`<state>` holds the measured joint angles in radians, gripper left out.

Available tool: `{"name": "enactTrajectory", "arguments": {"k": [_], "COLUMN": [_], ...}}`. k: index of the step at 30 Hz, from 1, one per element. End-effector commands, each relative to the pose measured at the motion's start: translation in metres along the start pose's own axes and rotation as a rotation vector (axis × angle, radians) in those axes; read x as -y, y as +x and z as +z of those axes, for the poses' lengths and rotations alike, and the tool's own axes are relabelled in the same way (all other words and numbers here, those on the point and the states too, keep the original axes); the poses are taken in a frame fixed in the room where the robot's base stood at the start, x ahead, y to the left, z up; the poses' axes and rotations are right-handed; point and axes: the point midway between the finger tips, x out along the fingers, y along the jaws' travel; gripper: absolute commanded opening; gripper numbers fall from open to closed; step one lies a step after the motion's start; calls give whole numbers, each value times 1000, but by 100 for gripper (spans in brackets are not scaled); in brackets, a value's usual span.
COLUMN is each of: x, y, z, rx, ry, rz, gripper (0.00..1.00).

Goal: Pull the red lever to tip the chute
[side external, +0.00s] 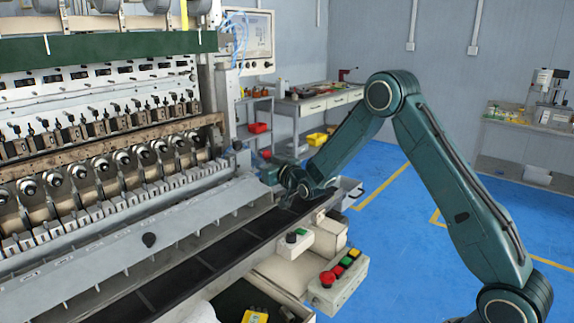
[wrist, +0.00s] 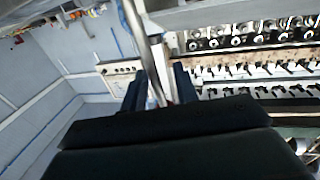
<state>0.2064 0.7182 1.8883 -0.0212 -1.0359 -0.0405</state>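My gripper (side external: 272,174) is at the far right end of the winder's long grey sloped plate (side external: 110,258) in the side external view. In the wrist view my gripper's two blue fingers (wrist: 162,88) stand apart. A shiny metal bar (wrist: 141,28) runs down into the gap between them, with a faint reddish patch low in the gap. I cannot tell whether the fingers touch the bar. No red lever can be made out clearly in either view; my gripper may hide it. I cannot tell which part is the chute.
A dark belt-like strip (side external: 195,272) runs along the front of the winder. A control box with a red mushroom button (side external: 327,278) stands before it, below my arm. A workbench (side external: 315,100) is behind. The blue floor (side external: 385,205) at the right is mostly open.

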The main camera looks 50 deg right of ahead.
Motion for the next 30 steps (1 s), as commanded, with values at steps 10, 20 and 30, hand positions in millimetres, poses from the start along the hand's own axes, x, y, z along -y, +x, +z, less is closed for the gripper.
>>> {"name": "enactTrajectory", "arguments": {"k": [10, 20, 30], "x": [0, 0, -1], "y": [0, 0, -4], "z": [0, 0, -2], "rx": [0, 0, 0], "ry": [0, 0, 0], "rz": [0, 0, 1], "gripper": [12, 0, 0]}}
